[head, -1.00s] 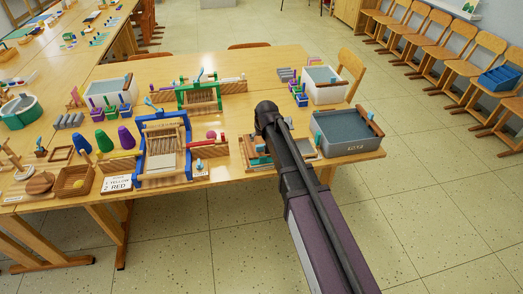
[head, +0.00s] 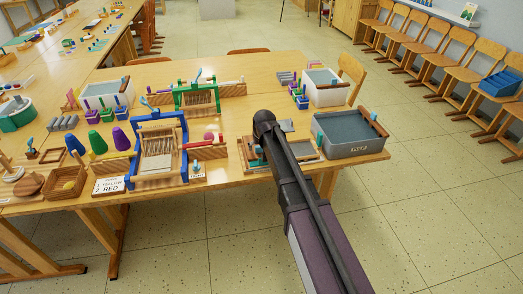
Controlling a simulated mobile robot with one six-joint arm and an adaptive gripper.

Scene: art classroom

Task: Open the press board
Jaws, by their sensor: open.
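A low wooden assembly, which may be the press board (head: 245,152), lies near the front edge of the table. My dark arm crosses over it and hides its middle. Its light wooden edge shows left of the arm, with small teal parts beside it. Framed flat pieces (head: 308,151) show right of the arm. A grey flat piece (head: 286,125) shows just behind the arm. I cannot tell whether these pieces are one object or how far the board is open. My gripper is hidden behind my arm, so its fingers and any contact cannot be seen.
A grey tub (head: 350,146) stands close on the right. A blue-framed loom (head: 183,140) stands on the left, with a red bar (head: 207,144) beside it. Bare tabletop (head: 240,112) lies behind the assembly.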

